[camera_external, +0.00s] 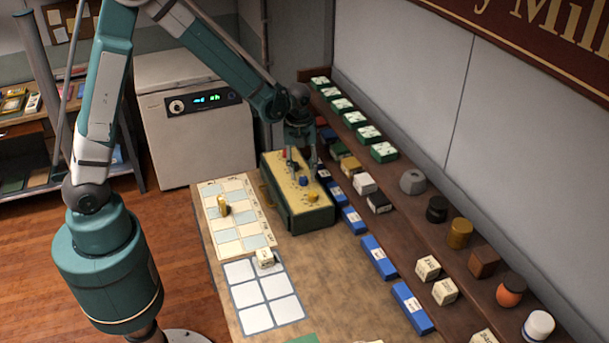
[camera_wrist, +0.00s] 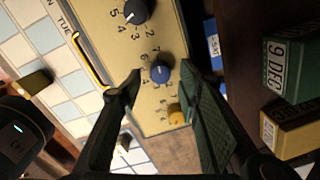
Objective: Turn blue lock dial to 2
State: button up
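The blue lock dial (camera_wrist: 160,72) sits on the yellow top face of a lock box (camera_wrist: 105,28) with printed numbers around it. The setting of its white mark is too small to read surely. The dial also shows in the external view (camera_external: 304,181), on the green-sided box (camera_external: 312,220). My gripper (camera_wrist: 160,70) is open, pointing down at the box, with one fingertip on each side of the blue dial in the wrist view. I cannot tell whether the fingers touch it. In the external view my gripper (camera_external: 302,168) is over the box.
A black dial (camera_wrist: 137,10) and a yellow dial (camera_wrist: 177,116) flank the blue one on the same face. A brass handle (camera_wrist: 88,60) is on the box's side. A calendar board (camera_external: 238,215) lies left; a shelf with small boxes and blue cartons (camera_external: 378,257) stands right.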

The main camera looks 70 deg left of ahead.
jog(key=shift+f, duration=1.05)
jog(key=c, duration=0.9)
